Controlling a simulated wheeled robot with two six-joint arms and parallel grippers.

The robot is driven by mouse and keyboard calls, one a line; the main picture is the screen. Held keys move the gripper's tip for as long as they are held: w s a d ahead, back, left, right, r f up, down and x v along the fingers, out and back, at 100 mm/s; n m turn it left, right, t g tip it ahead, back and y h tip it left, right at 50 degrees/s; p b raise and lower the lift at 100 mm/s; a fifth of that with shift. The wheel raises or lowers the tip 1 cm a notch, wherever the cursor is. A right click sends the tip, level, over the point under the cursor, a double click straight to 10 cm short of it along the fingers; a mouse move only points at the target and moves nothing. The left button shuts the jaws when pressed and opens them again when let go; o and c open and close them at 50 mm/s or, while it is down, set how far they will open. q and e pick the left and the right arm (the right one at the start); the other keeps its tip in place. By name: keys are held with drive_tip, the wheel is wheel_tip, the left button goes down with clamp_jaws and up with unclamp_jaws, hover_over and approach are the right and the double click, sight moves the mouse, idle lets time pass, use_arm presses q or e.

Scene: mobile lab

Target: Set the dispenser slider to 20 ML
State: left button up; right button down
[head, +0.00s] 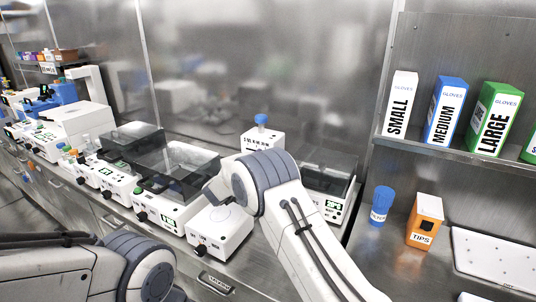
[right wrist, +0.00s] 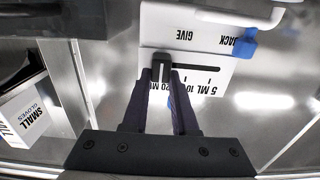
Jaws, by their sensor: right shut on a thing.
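The dispenser (right wrist: 205,55) is a white panel with a slider slot and a printed scale in the right wrist view. Its black slider knob (right wrist: 161,64) sits at the left part of the slot, away from the 5 ML end and near the 20 ML print. My right gripper (right wrist: 162,76) is shut on the knob. Its fingers cover part of the scale, so the exact alignment is unclear. In the head view the white dispenser (head: 257,140) with a blue-capped top stands behind my right arm, which hides that gripper. My left arm shows at lower left, its gripper out of view.
White instruments with dark lids (head: 182,168) line the bench to the left. A blue container (head: 380,205) and an orange tips box (head: 424,222) stand at right, below a shelf of glove boxes (head: 445,110).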

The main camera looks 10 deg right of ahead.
drive_tip(key=shift+s+d+f, duration=0.1)
drive_tip(key=c, duration=0.7)
unclamp_jaws()
drive_tip(key=shift+d, duration=0.1)
drive_tip(key=b+v, duration=0.1)
drive_tip(key=v, duration=0.9)
drive_tip(key=shift+s+a, duration=0.15)
drive_tip(key=shift+a, duration=0.1)
